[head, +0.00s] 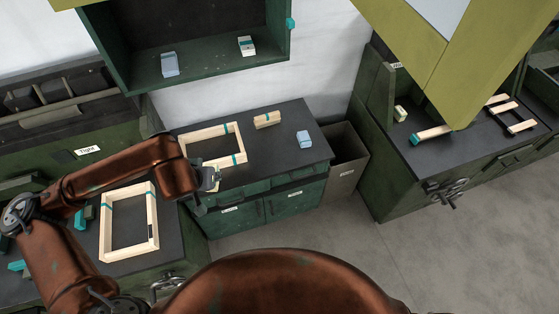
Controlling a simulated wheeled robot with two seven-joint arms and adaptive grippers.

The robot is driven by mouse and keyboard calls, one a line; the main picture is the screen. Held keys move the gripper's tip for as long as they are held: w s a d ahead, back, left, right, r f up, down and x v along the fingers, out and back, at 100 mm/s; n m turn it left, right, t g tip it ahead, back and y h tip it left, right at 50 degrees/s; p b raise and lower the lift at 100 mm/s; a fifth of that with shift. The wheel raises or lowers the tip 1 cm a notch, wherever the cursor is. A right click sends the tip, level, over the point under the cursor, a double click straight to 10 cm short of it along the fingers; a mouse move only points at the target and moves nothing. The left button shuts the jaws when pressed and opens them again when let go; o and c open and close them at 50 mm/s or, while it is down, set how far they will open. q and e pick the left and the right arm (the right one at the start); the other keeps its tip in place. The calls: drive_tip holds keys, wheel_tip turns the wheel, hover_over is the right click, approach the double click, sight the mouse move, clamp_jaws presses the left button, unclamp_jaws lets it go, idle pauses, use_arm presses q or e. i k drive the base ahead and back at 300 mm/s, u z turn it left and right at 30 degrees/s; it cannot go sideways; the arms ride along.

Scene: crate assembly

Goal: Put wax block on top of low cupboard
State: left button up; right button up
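My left gripper (208,186) is at the front left edge of the low green cupboard (285,172), which has a dark top and drawers. A small pale yellowish piece shows at its fingertips. It is too small to tell whether this is a wax block held there or part of the gripper. Another small pale yellow-green block (400,113) lies on the right-hand dark counter. It may be wax, but I cannot be sure. My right gripper is not in view.
The low cupboard bears a wooden frame (240,143), a wooden block (267,119) and a pale blue block (305,140); its front right top is clear. Another frame (153,215) lies on the left counter. A green wall shelf (200,80) and olive cabinet (455,75) hang above. A bin (348,178) stands right.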

sight(292, 150)
drive_tip(key=k, duration=0.4)
drive_tip(key=z, duration=1.4)
drive_tip(key=i, duration=1.7)
drive_tip(key=u, duration=0.95)
drive_tip(key=i, duration=0.55)
drive_tip(key=u, duration=0.6)
